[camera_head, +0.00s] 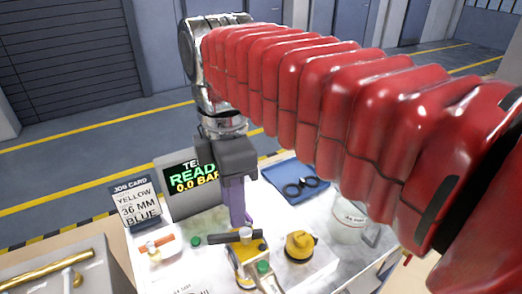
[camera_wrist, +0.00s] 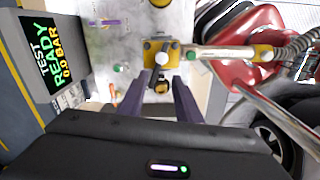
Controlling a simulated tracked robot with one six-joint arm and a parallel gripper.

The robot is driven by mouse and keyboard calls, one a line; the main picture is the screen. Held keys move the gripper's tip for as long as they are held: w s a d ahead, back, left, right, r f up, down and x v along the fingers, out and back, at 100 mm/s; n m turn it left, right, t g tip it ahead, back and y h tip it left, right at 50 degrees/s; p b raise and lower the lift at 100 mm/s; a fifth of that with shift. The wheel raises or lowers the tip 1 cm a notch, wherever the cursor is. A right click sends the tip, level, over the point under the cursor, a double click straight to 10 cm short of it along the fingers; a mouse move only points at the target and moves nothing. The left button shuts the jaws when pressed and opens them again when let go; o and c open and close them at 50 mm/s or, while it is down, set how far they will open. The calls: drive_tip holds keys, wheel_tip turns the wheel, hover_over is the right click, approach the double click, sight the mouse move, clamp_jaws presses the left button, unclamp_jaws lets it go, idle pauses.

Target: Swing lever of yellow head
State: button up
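The yellow head (camera_wrist: 151,47) sits on the bench at the upper middle of the wrist view, joined on its right to a metal pipe. A white ball (camera_wrist: 161,58) and a short dark lever show on its near side. In the head view, the yellow head (camera_head: 258,246) is partly covered by the dark lever (camera_head: 222,238) and its white ball. My gripper (camera_wrist: 158,80) is open, with its two purple fingers apart and the lever region between and beyond them. In the head view, my gripper (camera_head: 238,222) points down just above the lever; contact cannot be told.
A yellow cap (camera_head: 300,246) stands right of the head. A display (camera_head: 192,190) reads READY, 0.0 BAR, beside a job card (camera_head: 135,205). A blue mat (camera_head: 285,178) and a white jug (camera_head: 347,222) stand behind and right. A hose (camera_wrist: 300,42) leaves the pipe.

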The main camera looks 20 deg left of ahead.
drive_tip(key=shift+r, duration=2.8)
drive_tip(key=shift+w+d, duration=0.15)
drive_tip(key=shift+d, duration=0.1)
drive_tip(key=shift+c, duration=1.4)
drive_tip(key=w+d+m, duration=0.1)
drive_tip(key=d, duration=0.1)
drive_tip(key=w+d+f+m, duration=0.1)
drive_tip(key=d+m, duration=0.1)
drive_tip(key=d, duration=0.1)
drive_tip(key=w+d+f+m+t, duration=0.1)
drive_tip(key=d+m, duration=0.1)
drive_tip(key=shift+d+f+y, duration=0.1)
drive_tip(key=shift+d+y, duration=0.1)
drive_tip(key=shift+y, duration=0.2)
clamp_jaws()
drive_tip(key=d+f+m+t, duration=0.1)
drive_tip(key=d+f+m, duration=0.4)
drive_tip(key=d+m, duration=0.2)
drive_tip(key=s+d+f+m+t, duration=0.1)
drive_tip(key=d+f+m+t, duration=0.1)
drive_tip(key=d+f+m, duration=0.2)
drive_tip(key=s+d+f+m+t, duration=0.1)
drive_tip(key=d+f+m, duration=0.4)
drive_tip(key=d+m, duration=0.5)
drive_tip(key=d, duration=0.4)
drive_tip(key=shift+s+d+f+t+h, duration=0.2)
drive_tip(key=shift+d+f+t+h, duration=0.1)
drive_tip(key=shift+h, duration=0.1)
drive_tip(key=shift+a, duration=0.1)
